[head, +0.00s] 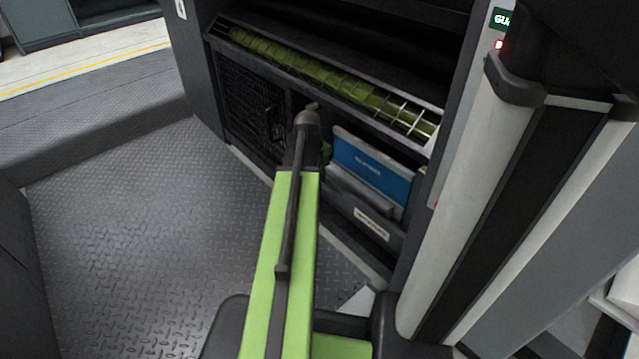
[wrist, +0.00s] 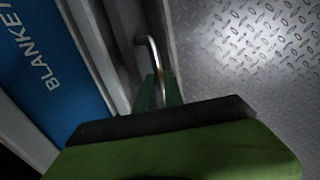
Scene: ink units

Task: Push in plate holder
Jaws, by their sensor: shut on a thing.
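My gripper (wrist: 158,98) shows in the wrist view as green and dark parts, with its tips around the lower part of a bent metal handle (wrist: 148,44). It is shut on this handle. The handle stands on a grey unit beside a blue panel (wrist: 45,60) with white lettering. In the head view the blue panel (head: 373,168) stands in the lower bay of the dark cabinet, above a grey drawer-like part (head: 345,190), which looks like the plate holder. My arm hides the handle and most of the gripper there.
A long roller behind a wire guard (head: 330,83) runs across the cabinet above. A dark mesh panel (head: 250,115) is left of my arm. A low front with a pale label (head: 372,224) lies below the blue panel. The tread-plate floor (head: 130,220) is clear at left.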

